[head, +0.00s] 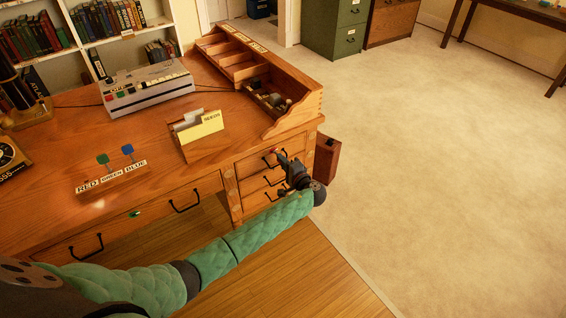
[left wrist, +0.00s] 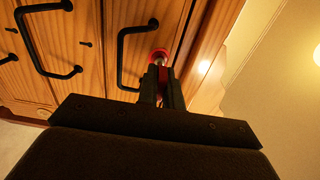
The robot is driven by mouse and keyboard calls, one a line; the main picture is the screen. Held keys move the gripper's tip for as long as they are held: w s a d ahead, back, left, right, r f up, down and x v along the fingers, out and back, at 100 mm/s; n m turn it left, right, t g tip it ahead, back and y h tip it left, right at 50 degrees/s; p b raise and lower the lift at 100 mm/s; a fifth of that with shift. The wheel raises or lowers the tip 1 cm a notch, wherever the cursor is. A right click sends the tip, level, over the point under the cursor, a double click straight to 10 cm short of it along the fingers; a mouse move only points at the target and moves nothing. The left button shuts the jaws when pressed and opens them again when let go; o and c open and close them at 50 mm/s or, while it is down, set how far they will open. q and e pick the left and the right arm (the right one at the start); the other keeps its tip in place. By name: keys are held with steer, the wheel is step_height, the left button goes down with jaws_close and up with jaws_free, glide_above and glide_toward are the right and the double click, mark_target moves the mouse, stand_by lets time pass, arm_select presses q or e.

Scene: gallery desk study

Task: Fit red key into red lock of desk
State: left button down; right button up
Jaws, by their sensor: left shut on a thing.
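The red lock shows as a red ring (left wrist: 158,53) on a wooden drawer front, beside a black handle, in the left wrist view. My left gripper (head: 280,158) is at the upper drawer on the desk's right side. Its fingers (left wrist: 165,88) are shut on the red key, which is mostly hidden between them. The fingertips are close in front of the red ring, and a pale shank seems to show there. I cannot tell how far the key is in the lock. The desk (head: 60,135) stands at the left. My right gripper is not in view.
A rack labelled RED, GREEN, BLUE (head: 112,178) holds a green key (head: 103,159) and a blue key (head: 127,149). A green lock (head: 134,214) is on the middle drawer. Black drawer handles (head: 185,203) stick out. The carpet (head: 440,180) at the right is clear.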

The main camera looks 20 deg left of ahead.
arm_select(q)
steer(key=shift+w+a, duration=0.15)
steer(key=shift+a, duration=0.05)
steer(key=c, duration=1.5)
jaws_free()
steer(key=o, duration=0.4)
steer(key=shift+o, duration=0.5)
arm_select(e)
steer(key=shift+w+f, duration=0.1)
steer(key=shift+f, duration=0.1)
